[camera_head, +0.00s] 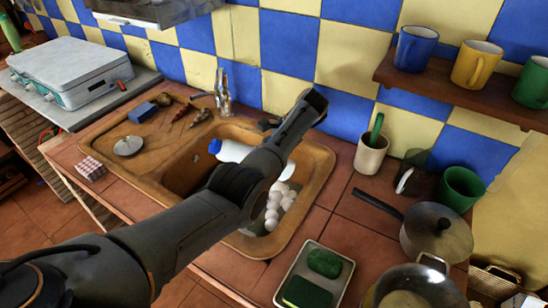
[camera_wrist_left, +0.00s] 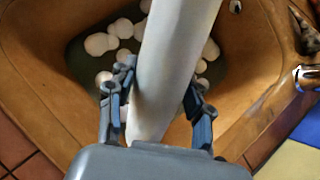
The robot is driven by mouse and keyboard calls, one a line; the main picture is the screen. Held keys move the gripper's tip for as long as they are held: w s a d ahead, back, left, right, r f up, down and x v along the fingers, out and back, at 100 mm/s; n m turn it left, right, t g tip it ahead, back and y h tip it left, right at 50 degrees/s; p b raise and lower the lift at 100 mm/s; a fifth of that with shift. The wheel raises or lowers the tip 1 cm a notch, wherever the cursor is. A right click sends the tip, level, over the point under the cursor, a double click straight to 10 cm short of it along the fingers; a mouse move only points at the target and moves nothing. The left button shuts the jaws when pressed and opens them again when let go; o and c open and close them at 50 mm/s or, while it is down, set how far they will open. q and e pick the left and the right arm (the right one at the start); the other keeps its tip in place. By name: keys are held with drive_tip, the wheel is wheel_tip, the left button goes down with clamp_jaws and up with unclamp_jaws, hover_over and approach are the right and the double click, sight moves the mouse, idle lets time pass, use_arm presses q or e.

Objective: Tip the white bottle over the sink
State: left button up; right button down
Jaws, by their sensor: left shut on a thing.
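The white bottle (camera_head: 234,151) lies on its side in the air above the sink (camera_head: 309,187), its blue cap end (camera_head: 215,146) toward the left. My left arm hides its middle in the head view. In the left wrist view the bottle (camera_wrist_left: 172,60) runs up out of the frame between the two fingers of my left gripper (camera_wrist_left: 157,98), which is shut on it. Several white round pieces (camera_head: 272,213) lie in the basin below; they also show in the left wrist view (camera_wrist_left: 97,44). My right gripper is in neither view.
A tap (camera_head: 222,92) stands behind the sink. A tray with green sponges (camera_head: 325,262), pots (camera_head: 436,232) and cups (camera_head: 371,155) stand to the right. Mugs (camera_head: 476,63) line a shelf. A grey case (camera_head: 68,70) sits at the left.

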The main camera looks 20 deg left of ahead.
sight(234, 151)
use_arm(q)
drive_tip(key=shift+s+a+f+g+y+b, duration=0.2)
drive_tip(key=shift+s+a+g+y+b, duration=0.35)
drive_tip(key=shift+a, duration=0.2)
drive_tip(key=r+m+y+p, duration=0.1)
drive_tip(key=p, duration=0.1)
drive_tip(key=s+a+r+t+y+p, duration=0.1)
drive_tip(key=p, duration=0.1)
drive_tip(key=r+m+y+p, duration=0.1)
drive_tip(key=p, duration=0.2)
drive_tip(key=shift+s+a+m+y, duration=0.15)
drive_tip(key=shift+s+m+y, duration=0.1)
drive_tip(key=shift+m+y, duration=0.1)
drive_tip(key=a+r+m+t+y+p, duration=0.1)
drive_tip(key=s+r+m+t+y+p, duration=0.1)
drive_tip(key=m+t+y+p, duration=0.1)
drive_tip(key=s+a+r+m+t+y+p, duration=0.1)
drive_tip(key=t+y+p, duration=0.1)
drive_tip(key=shift+s+a+m, duration=0.15)
drive_tip(key=shift+a+m, duration=0.2)
drive_tip(key=shift+s+a+r+m+t+y+p, duration=0.15)
drive_tip(key=shift+a+r+m+t+y+p, duration=0.15)
drive_tip(key=shift+m+t, duration=0.35)
drive_tip(key=shift+s+a+r+m+t+y+p, duration=0.15)
drive_tip(key=shift+m+t+y, duration=0.15)
drive_tip(key=shift+m+t, duration=0.35)
